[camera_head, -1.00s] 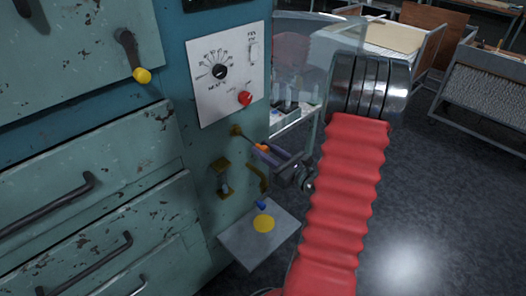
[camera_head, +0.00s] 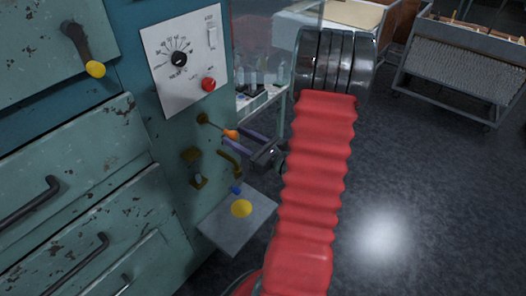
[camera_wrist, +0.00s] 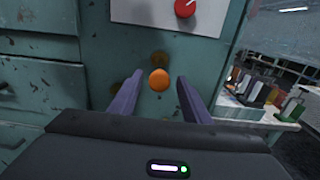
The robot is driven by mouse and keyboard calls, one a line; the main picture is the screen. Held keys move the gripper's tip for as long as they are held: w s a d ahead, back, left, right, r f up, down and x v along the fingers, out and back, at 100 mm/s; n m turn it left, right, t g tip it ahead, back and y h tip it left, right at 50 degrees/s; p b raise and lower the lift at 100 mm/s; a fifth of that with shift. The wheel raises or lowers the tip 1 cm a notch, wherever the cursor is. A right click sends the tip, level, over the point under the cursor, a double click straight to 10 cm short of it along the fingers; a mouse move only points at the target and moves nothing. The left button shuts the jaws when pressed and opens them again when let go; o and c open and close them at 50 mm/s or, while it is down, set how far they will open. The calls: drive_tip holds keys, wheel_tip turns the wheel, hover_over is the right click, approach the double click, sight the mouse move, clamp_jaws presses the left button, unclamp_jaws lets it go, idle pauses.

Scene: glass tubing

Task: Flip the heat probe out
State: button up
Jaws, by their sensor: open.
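The heat probe, a thin dark rod with an orange ball end (camera_head: 231,134), sticks out from a brass mount (camera_head: 203,118) on the teal cabinet below the white dial panel. In the wrist view the orange ball (camera_wrist: 159,79) faces me, just beyond and between the fingertips. My gripper (camera_head: 240,141) has two purple fingers, apart and empty, close to the ball. The gripper also shows in the wrist view (camera_wrist: 158,78). I cannot tell whether a finger touches the ball.
A white panel (camera_head: 160,50) with a dial and red knob (camera_head: 208,84) is above. Brass fittings (camera_head: 192,168) and a grey shelf (camera_head: 215,225) with a yellow disc (camera_head: 241,208) are below. A bottle-filled cart (camera_head: 255,95) stands behind.

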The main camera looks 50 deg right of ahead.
drive_tip(key=s, duration=1.2)
drive_tip(key=shift+d, duration=0.15)
idle(0.3)
